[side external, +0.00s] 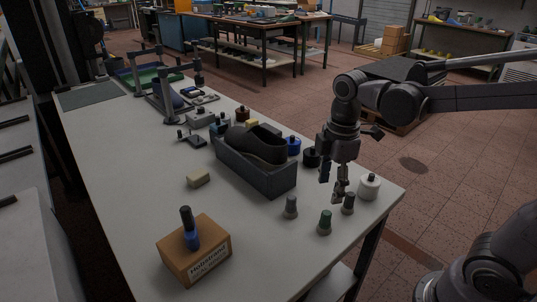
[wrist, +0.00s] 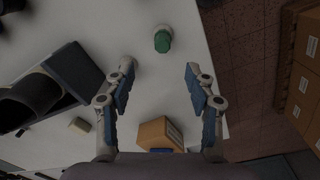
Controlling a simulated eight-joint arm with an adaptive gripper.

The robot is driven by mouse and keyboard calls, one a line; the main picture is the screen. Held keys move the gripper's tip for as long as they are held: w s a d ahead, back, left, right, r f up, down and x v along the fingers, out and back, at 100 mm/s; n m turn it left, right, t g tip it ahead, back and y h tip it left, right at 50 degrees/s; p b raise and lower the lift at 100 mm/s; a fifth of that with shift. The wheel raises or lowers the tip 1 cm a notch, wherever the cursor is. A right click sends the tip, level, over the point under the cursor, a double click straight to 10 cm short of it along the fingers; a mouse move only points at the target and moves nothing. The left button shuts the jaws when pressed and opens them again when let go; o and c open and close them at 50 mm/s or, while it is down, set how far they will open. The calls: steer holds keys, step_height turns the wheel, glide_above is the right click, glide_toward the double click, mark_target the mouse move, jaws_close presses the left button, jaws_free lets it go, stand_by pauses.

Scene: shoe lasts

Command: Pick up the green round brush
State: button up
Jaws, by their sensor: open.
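A dark bin (side external: 254,178) holding a shoe last is to the left. A cardboard box (side external: 194,262) is at the front.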

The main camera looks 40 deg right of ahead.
mark_target(327, 213)
steer(key=shift+f+n, duration=0.2)
steer(key=shift+n, duration=0.3)
steer(key=shift+s+f, duration=0.1)
steer(key=shift+f, duration=5.15)
jaws_close()
